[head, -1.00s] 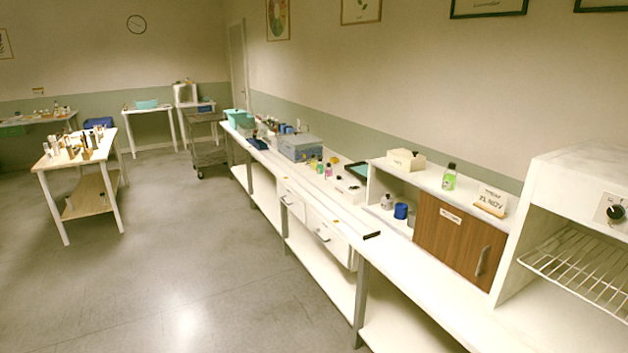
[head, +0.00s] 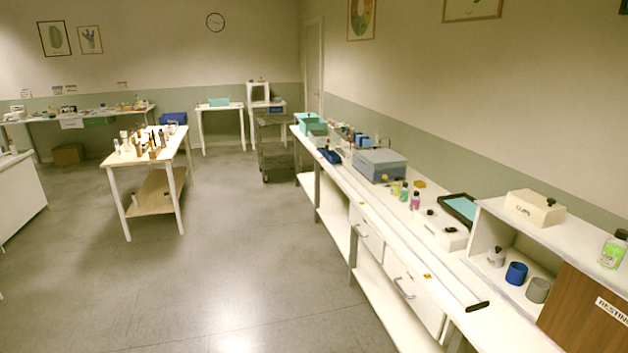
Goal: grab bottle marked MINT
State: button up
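No label reading MINT can be made out in the head view. A bottle with green contents, a black cap and a white label (head: 613,249) stands on top of the shelf unit at the right edge; its label is too small to read. Many small bottles (head: 150,143) stand on the island table at left, too small to read. My gripper is not in view.
The long white bench (head: 440,262) runs along the right wall. A grey box (head: 380,165), a cream box (head: 534,208) and a dark-framed tray (head: 458,207) are on that side. A dark cart (head: 280,150) stands at the back. The grey floor (head: 250,260) between bench and island table is clear.

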aim_at(403, 194)
jog(key=i, duration=2.65)
jog(key=i+j+z, duration=0.1)
jog(key=i+z, duration=0.15)
jog(key=i, duration=0.3)
jog(key=i+j+z, duration=0.25)
jog(key=i, duration=0.3)
jog(key=i+j+z, duration=0.25)
jog(key=i, duration=0.3)
jog(key=i+j+z, duration=0.25)
jog(key=i+j, duration=0.15)
jog(key=i, duration=0.1)
